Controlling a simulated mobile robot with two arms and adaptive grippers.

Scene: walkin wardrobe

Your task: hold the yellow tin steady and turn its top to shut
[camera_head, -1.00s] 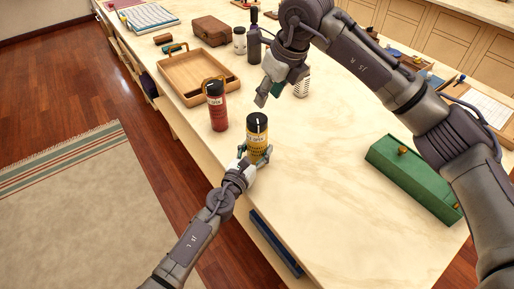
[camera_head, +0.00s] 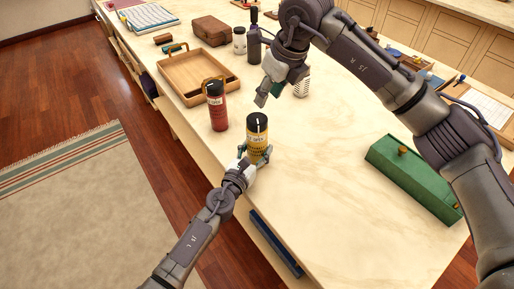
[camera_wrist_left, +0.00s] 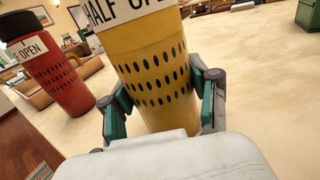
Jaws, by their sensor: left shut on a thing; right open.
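The yellow tin (camera_head: 257,143) stands upright near the front edge of the counter, with a black top (camera_head: 257,122) bearing a white mark. In the left wrist view the yellow tin (camera_wrist_left: 150,60) shows rows of dark holes and a white label partly reading "HALF OPE". My left gripper (camera_head: 254,158) is shut on the tin's lower body; its green-padded fingers (camera_wrist_left: 160,108) sit on both sides of it. My right gripper (camera_head: 268,92) is open and empty, above the counter, up and right of the tin and apart from it.
A red tin (camera_head: 217,108) with a black top stands just left of the yellow tin. Behind it are a wooden tray (camera_head: 199,95), a brown case (camera_head: 211,30) and a dark bottle (camera_head: 254,46). A green box (camera_head: 412,178) lies at right. The counter between is clear.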

